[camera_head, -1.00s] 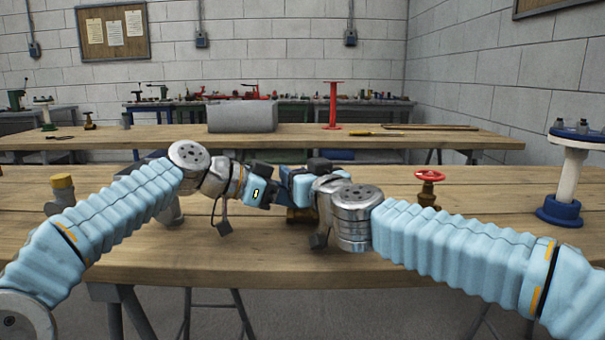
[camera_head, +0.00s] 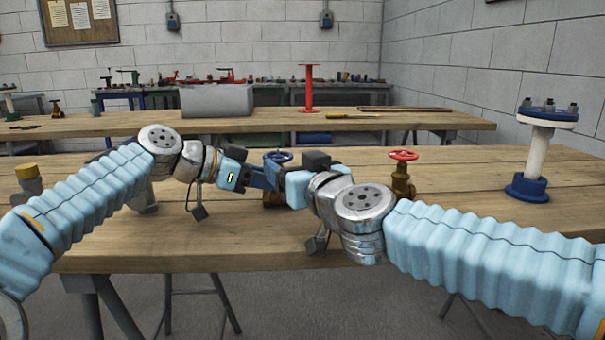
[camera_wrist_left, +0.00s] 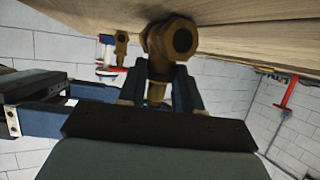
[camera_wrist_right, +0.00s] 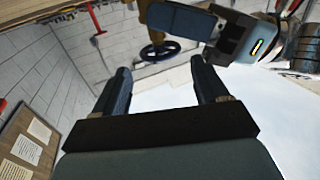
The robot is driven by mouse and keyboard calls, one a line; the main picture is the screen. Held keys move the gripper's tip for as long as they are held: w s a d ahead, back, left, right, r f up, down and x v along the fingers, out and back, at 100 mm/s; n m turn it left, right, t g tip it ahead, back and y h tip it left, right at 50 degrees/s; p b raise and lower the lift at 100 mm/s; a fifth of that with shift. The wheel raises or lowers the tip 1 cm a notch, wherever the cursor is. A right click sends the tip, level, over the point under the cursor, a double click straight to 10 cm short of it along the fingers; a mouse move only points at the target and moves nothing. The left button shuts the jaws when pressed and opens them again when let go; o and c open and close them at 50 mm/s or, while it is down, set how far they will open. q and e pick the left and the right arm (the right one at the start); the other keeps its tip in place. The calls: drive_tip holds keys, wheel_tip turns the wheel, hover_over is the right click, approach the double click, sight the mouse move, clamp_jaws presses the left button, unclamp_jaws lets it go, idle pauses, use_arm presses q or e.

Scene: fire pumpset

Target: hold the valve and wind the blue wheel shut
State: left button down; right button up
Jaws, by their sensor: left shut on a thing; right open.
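The brass valve (camera_wrist_left: 168,42) is between the fingers of my left gripper (camera_wrist_left: 160,88), which is shut on it. In the head view the left gripper (camera_head: 264,180) comes in from the left at the valve, which is mostly hidden there. The valve's blue wheel (camera_head: 278,157) shows above the fingers. My right gripper (camera_head: 290,186) is close on the right of the valve. In the right wrist view its fingers (camera_wrist_right: 160,68) are spread and empty, and the blue wheel (camera_wrist_right: 160,50) lies just beyond the gap between the fingertips.
On the wooden bench (camera_head: 460,215) a red-wheeled brass valve (camera_head: 403,170) stands right of my right wrist. A white post on a blue flange (camera_head: 528,187) is farther right. A yellow-capped fitting (camera_head: 27,180) stands at the left.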

sight(279, 156)
drive_tip(key=v, duration=0.4)
drive_tip(key=shift+s+d, duration=0.1)
drive_tip(key=shift+s, duration=0.1)
drive_tip(key=w+d+r+n+g+y, duration=0.2)
drive_tip(key=w+r+n+g+y, duration=0.35)
drive_tip(key=w+r+y, duration=0.2)
drive_tip(key=shift+n, duration=0.25)
drive_tip(key=f, duration=0.5)
drive_tip(key=s+f, duration=0.1)
drive_tip(key=f, duration=0.2)
drive_tip(key=shift+a, duration=0.2)
drive_tip(key=shift+r+x, duration=0.2)
drive_tip(key=shift+x, duration=3.6)
drive_tip(key=shift+s, duration=0.1)
